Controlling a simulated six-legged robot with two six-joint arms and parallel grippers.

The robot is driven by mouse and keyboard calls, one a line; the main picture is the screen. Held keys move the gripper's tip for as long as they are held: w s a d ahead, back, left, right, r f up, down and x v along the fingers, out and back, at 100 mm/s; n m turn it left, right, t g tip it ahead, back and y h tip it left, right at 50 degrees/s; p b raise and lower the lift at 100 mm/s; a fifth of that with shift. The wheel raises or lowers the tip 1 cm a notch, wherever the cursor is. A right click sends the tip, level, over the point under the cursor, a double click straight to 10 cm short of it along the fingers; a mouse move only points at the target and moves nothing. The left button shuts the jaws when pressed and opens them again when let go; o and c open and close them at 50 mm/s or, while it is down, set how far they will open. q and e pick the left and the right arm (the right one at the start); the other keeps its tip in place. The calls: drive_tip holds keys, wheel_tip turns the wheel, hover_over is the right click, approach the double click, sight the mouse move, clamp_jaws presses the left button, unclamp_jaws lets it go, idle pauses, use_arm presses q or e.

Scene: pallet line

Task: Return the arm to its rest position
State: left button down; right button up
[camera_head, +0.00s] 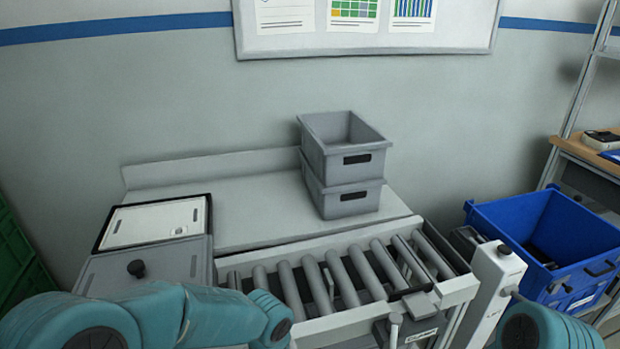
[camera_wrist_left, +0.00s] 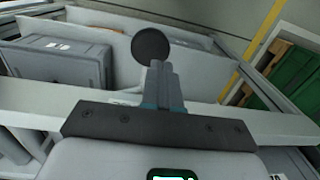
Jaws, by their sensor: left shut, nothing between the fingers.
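My left arm (camera_head: 205,315) is teal and comes in along the bottom left of the head view, in front of the roller conveyor; its gripper is not visible there. In the left wrist view my left gripper (camera_wrist_left: 158,70) has its grey fingers together, with nothing between them. A round black disc (camera_wrist_left: 151,46) shows just beyond the fingertips; I cannot tell whether they touch. Part of my right arm (camera_head: 545,328) shows at the bottom right of the head view, and its gripper is out of sight.
Two stacked grey crates (camera_head: 343,160) stand on a ledge (camera_head: 255,208) behind the roller conveyor (camera_head: 345,278). A grey box with a black knob (camera_head: 136,268) is at the left. A blue bin (camera_head: 500,212) stands at the right, a green crate (camera_head: 18,262) at far left. The ledge's middle is clear.

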use_arm(q)
drive_tip(key=s+a+f+m+h+p, duration=0.1)
drive_tip(key=s+a+f+h, duration=0.3)
drive_tip(key=s+f, duration=1)
drive_tip(key=shift+s+a+t+p, duration=0.35)
drive_tip(key=shift+a+p, duration=0.25)
drive_tip(key=shift+p, duration=0.3)
drive_tip(key=shift+f, duration=0.1)
